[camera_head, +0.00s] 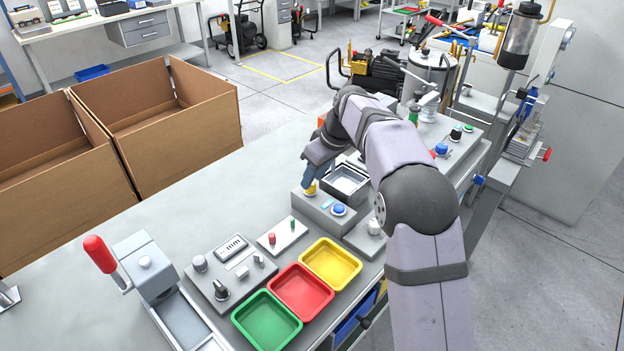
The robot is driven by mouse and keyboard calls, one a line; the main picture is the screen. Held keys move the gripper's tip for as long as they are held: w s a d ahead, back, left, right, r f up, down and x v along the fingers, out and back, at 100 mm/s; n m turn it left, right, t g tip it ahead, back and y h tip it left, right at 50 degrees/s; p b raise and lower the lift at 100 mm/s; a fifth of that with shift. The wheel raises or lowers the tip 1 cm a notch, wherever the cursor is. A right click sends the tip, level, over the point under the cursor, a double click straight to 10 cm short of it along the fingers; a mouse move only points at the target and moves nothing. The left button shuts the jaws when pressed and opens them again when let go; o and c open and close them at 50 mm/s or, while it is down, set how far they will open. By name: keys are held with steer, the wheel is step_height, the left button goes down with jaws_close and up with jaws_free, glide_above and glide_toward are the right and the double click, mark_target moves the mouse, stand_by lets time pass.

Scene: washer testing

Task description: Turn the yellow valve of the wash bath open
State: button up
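The wash bath (322,211) is a grey box with a metal basin (348,178) at its back, near the middle of the bench. The yellow valve (310,189) is a small knob on the left of its front top. A blue button (338,210) sits to the right of the valve. My gripper (312,182) points down right at the valve, its tips at or just above the knob. The wrist and fingers partly cover the valve and the basin's left side. Whether the fingers touch or grip the knob is too small to tell.
Red, yellow and green trays (302,291) lie in front of the bath. A small panel with red and green knobs (282,236) and a grey meter box (231,272) stand to the left. A red-handled press (146,265) is at the far left.

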steer(key=shift+x, duration=1.05)
jaws_close()
